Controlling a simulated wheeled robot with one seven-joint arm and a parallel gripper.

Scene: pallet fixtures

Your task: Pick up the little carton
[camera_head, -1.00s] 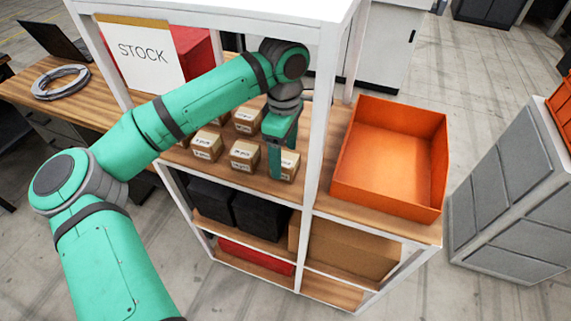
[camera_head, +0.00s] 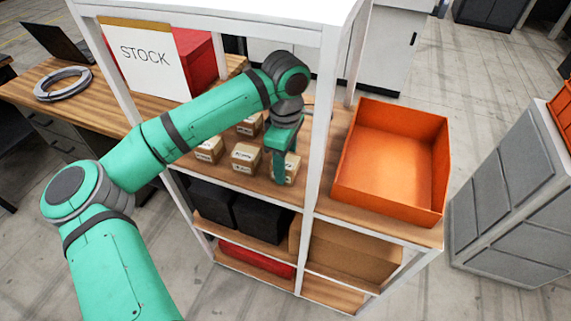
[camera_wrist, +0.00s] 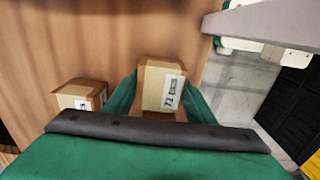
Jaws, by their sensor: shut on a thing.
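The little carton (camera_head: 292,170), a small tan box with a white label, is at the front right of a group of similar cartons on the wooden shelf. My gripper (camera_head: 281,172) is shut on it, partly hiding it in the head view. In the wrist view the carton (camera_wrist: 160,88) sits between the two green fingers (camera_wrist: 160,98), its labelled side in sight. I cannot tell whether its underside touches the shelf.
Another carton (camera_wrist: 80,97) stands just left of the held one; it also shows in the head view (camera_head: 245,157). A white rack post (camera_head: 317,140) rises close on the right. Beyond it is an empty orange bin (camera_head: 388,196). A STOCK sign (camera_head: 147,57) stands at the back left.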

